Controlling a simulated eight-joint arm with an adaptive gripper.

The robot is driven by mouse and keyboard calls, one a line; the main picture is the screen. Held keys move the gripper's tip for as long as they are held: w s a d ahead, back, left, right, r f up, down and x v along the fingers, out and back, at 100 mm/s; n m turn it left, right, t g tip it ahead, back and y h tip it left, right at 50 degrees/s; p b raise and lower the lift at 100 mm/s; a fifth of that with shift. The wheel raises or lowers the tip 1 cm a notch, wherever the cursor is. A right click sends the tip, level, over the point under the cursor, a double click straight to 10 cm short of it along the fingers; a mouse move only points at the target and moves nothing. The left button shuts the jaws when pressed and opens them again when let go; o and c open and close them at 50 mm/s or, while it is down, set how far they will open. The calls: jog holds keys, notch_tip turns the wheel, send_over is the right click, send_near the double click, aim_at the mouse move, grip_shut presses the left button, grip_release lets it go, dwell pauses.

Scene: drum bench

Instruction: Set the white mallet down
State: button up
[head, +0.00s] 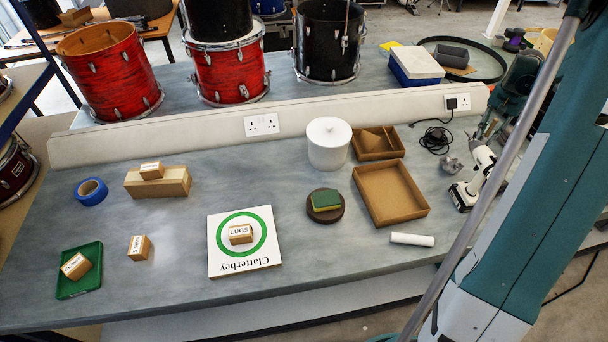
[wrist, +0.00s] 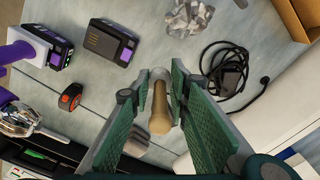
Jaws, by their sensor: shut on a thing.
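In the wrist view my gripper (wrist: 157,85) has its two green-padded fingers on either side of the mallet's tan wooden shaft (wrist: 160,108). The shaft's rounded end points toward the camera, and a pale end (wrist: 160,74) shows beyond it, partly hidden by the fingers. The gripper is shut on the mallet, over the grey bench top. In the head view my gripper (head: 492,122) is at the right end of the bench, above and behind a white power drill; the mallet is hard to make out there. Whether the mallet touches the bench cannot be told.
A crumpled silvery piece (wrist: 190,18) and a black cable with its plug (wrist: 230,78) lie near my gripper. Battery packs (wrist: 110,42) lie left of it.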

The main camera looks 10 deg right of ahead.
aim_at(496, 119)
notch_tip(496, 119, up, 7)
jog(key=shift+f, duration=0.1)
jog(key=w+a+n+b, duration=0.1)
jog(key=w+a+n, duration=0.3)
jog(key=a, duration=1)
jog(key=w+a+n, duration=0.2)
jog(key=w+a, duration=0.4)
jog(key=a, duration=0.8)
jog(key=w+a+n+b, duration=0.1)
jog(key=w+a+n, duration=0.3)
jog(key=a, duration=1)
jog(key=a+n, duration=0.1)
jog(key=a, duration=0.5)
jog(key=a+n, duration=0.1)
jog(key=a, duration=0.5)
jog(key=a+n, duration=0.2)
jog(key=a, duration=0.5)
jog(key=shift+w+a+f+b, duration=0.1)
jog(key=shift+w+b, duration=0.2)
jog(key=shift+w, duration=0.05)
jog(key=s+a+n, duration=0.2)
jog(key=a, duration=0.6)
jog(key=s+a+n, duration=0.2)
jog(key=s+a, duration=0.1)
jog(key=a, duration=0.6)
notch_tip(496, 119, down, 11)
jog(key=shift+w+d+b, duration=0.15)
jog(key=shift+d+b, duration=0.05)
jog(key=shift+b, duration=0.15)
jog(key=shift+f, duration=0.15)
